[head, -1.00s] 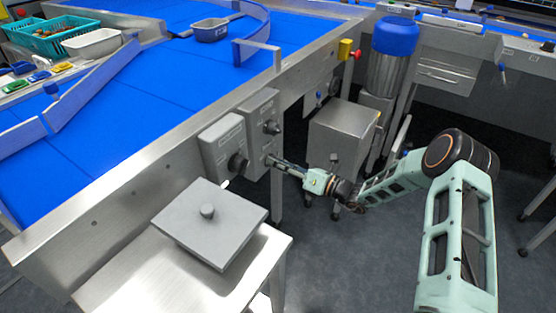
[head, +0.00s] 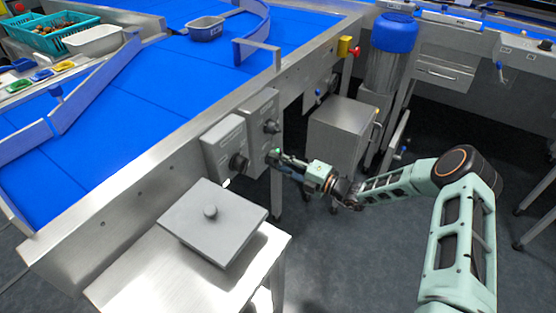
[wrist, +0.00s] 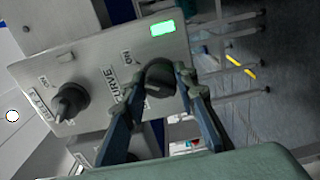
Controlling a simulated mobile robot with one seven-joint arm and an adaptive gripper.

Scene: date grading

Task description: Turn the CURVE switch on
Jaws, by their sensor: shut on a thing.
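The CURVE switch is a dark round knob (wrist: 159,76) on a grey panel (wrist: 95,62), with an ON mark beside it. My gripper (wrist: 160,82) has one finger on each side of this knob and is shut on it. The fingers partly cover the knob, so I cannot tell where it points. A green lamp (wrist: 162,28) near the CURVE knob is lit. In the head view my gripper (head: 275,157) reaches the lower part of the right-hand control box (head: 258,108), where a small green spot shows.
A second knob (wrist: 69,102), labelled BELT, is on the same panel. Another control box (head: 222,140) hangs to its left in the head view. A steel cabinet (head: 340,130) stands behind my gripper.

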